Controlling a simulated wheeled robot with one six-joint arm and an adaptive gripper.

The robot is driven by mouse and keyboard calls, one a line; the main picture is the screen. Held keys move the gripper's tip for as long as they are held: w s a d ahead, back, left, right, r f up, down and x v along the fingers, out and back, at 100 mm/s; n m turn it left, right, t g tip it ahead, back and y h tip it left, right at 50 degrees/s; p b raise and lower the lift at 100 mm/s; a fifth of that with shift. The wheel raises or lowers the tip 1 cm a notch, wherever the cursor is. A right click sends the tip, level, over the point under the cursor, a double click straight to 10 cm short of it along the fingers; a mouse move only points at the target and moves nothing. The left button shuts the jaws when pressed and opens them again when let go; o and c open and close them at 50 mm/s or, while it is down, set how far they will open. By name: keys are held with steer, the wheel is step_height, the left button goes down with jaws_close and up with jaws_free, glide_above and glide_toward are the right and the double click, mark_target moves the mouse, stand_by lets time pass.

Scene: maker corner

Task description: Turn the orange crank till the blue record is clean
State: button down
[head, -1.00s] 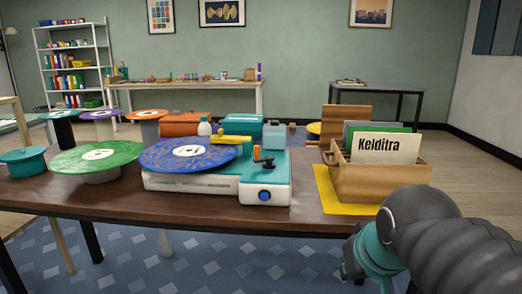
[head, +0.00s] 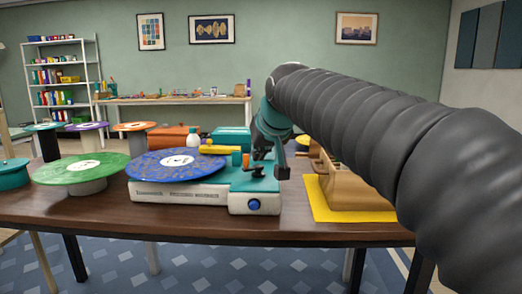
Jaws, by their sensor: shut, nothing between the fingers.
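The blue record (head: 152,164) lies on the teal and white machine (head: 210,190). Its surface shows paler, brownish mottling around a white label. A yellow bar (head: 214,149) reaches over its right edge. The crank (head: 256,171), a dark arm with a small orange knob (head: 246,160), is on the machine's right top, with the knob toward the back left. My gripper (head: 282,172) is shut and empty, pointing down just right of the crank. It looks close to the crank, but I cannot tell whether they touch.
A green record (head: 82,168) on a stand is to the left. A white bottle (head: 193,139) and teal box (head: 231,138) stand behind the machine.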

mark_target(247, 163)
steer(key=x, duration=0.6)
steer(key=shift+w+f, duration=0.2)
steer(key=shift+f, duration=0.1)
steer(key=shift+w+a+r, duration=0.1)
steer(key=shift+w+a, duration=0.1)
steer(key=shift+w, duration=0.35)
steer(key=shift+w+a+r, duration=0.1)
steer(key=shift+w+a, duration=0.1)
steer(key=shift+w, duration=0.3)
steer(key=shift+w+a+f+p, duration=0.1)
steer(key=shift+w+a+p, duration=0.1)
steer(key=shift+w, duration=0.2)
steer(key=shift+w+a+p, duration=0.1)
steer(key=shift+w+p, duration=0.05)
steer(key=shift+w, duration=0.25)
